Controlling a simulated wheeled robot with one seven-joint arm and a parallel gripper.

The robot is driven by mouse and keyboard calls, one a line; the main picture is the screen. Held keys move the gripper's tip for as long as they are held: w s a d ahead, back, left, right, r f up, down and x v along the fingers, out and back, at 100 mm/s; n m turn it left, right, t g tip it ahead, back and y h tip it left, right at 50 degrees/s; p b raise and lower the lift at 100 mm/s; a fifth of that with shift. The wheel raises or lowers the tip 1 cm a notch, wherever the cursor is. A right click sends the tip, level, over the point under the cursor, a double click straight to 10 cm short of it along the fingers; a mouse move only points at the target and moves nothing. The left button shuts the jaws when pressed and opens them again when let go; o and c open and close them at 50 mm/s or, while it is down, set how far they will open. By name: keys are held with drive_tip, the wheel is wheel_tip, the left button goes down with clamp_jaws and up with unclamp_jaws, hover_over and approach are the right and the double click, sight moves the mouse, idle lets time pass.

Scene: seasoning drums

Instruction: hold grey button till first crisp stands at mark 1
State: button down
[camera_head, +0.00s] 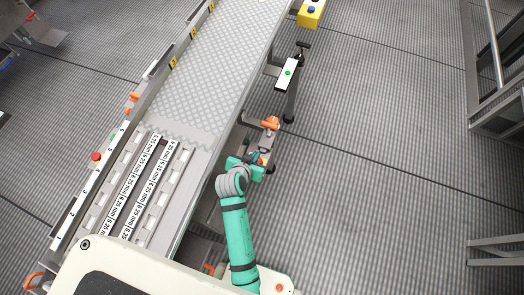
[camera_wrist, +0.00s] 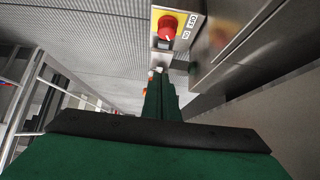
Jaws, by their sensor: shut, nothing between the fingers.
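My gripper (camera_head: 262,161) is shut and empty beside the right side of the conveyor. In the wrist view its green fingers (camera_wrist: 160,98) are together, pointing towards a control panel (camera_wrist: 188,20). The panel carries a red knob (camera_wrist: 167,26) on yellow, with a small greyish part (camera_wrist: 163,45) below it; I cannot tell whether this is the grey button. The patterned conveyor bed (camera_head: 205,75) looks bare, and I make out no crisp. Small yellow tags (camera_head: 172,62) with black signs line its left edge, too small to read surely.
A slotted section with printed strips (camera_head: 135,190) lies at the bed's near end. A white plate with a green button (camera_head: 288,73) and a yellow box with a blue button (camera_head: 310,12) stand right of the conveyor.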

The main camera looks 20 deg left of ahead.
drive_tip(key=shift+d, duration=0.15)
hover_over(265, 149)
drive_tip(key=s, duration=0.3)
wheel_tip(265, 149, down, 8)
drive_tip(key=shift+r, duration=0.25)
drive_tip(key=shift+s+f, duration=0.25)
drive_tip(key=shift+f, duration=1.55)
